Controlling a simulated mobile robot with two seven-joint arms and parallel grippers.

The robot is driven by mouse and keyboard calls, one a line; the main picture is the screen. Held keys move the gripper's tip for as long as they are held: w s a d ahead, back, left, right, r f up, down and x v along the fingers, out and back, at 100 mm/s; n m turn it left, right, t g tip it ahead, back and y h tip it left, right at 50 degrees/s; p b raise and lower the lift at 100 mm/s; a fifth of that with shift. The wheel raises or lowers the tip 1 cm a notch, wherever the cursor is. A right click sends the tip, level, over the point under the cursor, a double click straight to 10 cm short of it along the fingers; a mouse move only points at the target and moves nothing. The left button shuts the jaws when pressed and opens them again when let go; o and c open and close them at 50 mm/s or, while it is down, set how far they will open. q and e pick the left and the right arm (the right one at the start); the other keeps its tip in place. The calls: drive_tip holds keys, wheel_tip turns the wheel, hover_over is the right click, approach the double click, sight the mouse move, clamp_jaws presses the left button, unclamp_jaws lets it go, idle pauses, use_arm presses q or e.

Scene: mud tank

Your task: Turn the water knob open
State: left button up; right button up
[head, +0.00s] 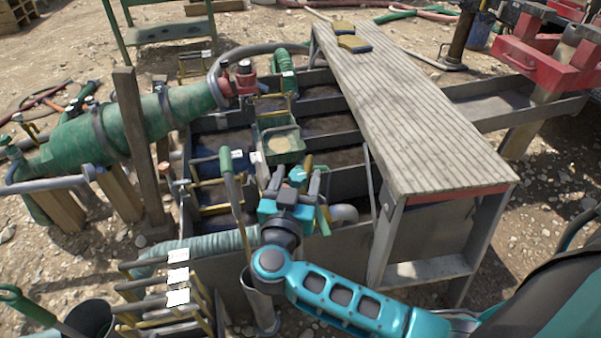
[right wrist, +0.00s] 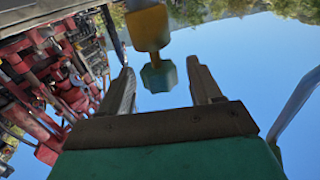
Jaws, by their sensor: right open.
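The water knob in the right wrist view (right wrist: 159,78) is a teal, faceted knob on the end of a yellow-orange fitting (right wrist: 148,28). My right gripper (right wrist: 160,72) is open, with one finger on each side of the knob. Clear gaps show between the knob and both fingers. In the head view, my right gripper (head: 295,180) is over the near side of the mud tank (head: 350,225), with the teal knob (head: 298,174) at its fingertips. The gripper partly hides the knob's fitting. My left gripper is not in view.
A long plank walkway (head: 410,110) crosses the tank to the right of the gripper. A green tray (head: 283,145) sits just beyond it. A rack of handled tools (head: 165,290) and a long-handled tool (head: 237,205) stand to the left. A green pipe (head: 140,125) lies further left.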

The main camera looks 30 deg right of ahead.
drive_tip(key=shift+w+d, duration=0.25)
drive_tip(key=shift+w, duration=0.05)
drive_tip(key=shift+c, duration=0.3)
drive_tip(key=shift+r, duration=0.1)
drive_tip(key=c, duration=0.9)
